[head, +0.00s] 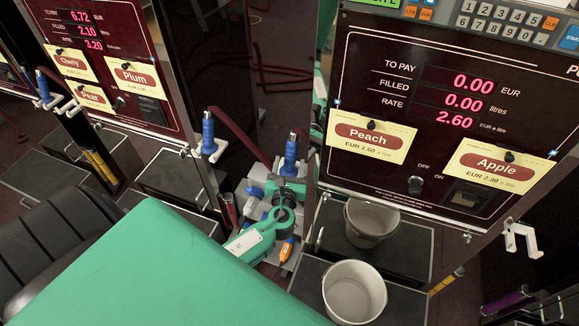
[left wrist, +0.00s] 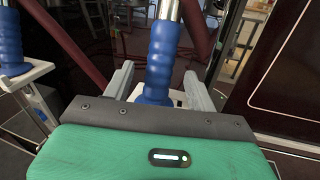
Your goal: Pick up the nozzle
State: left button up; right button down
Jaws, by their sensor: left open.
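A nozzle with a blue ribbed grip (head: 291,156) and a metal upper end stands upright in the middle of the head view, with a dark red hose beside it. Its blue grip (left wrist: 157,62) also shows in the left wrist view. My left gripper (head: 288,175) is at this nozzle. In the left wrist view its two grey fingers (left wrist: 160,88) are apart, one on each side of the blue grip, with gaps visible. The nozzle's lower end is hidden behind the gripper body. My right gripper is not in view.
A second blue nozzle (head: 208,133) stands to the left. The right pump panel (head: 450,110) carries Peach and Apple labels and reads 0.00. Two grey buckets, one behind (head: 371,222) and one in front (head: 352,294), stand below it. An empty white holder (head: 521,236) is at right.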

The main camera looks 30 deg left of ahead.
aim_at(290, 158)
pick_arm(q)
jog(key=shift+w+a+r, duration=0.15)
jog(key=shift+w+a, duration=0.15)
jog(key=shift+w, duration=0.2)
jog(key=x, duration=0.1)
jog(key=p+x, duration=0.1)
jog(key=x, duration=0.1)
jog(key=shift+w+a+r, duration=0.1)
jog(key=shift+w+r, duration=0.1)
jog(key=shift+w, duration=0.1)
jog(key=shift+w+a+f+p, duration=0.1)
jog(key=shift+w+a+p, duration=0.2)
jog(key=shift+w, duration=0.15)
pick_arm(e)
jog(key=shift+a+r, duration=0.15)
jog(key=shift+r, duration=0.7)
pick_arm(q)
jog(key=shift+c, duration=1)
jog(key=shift+d, duration=0.1)
jog(key=c, duration=1)
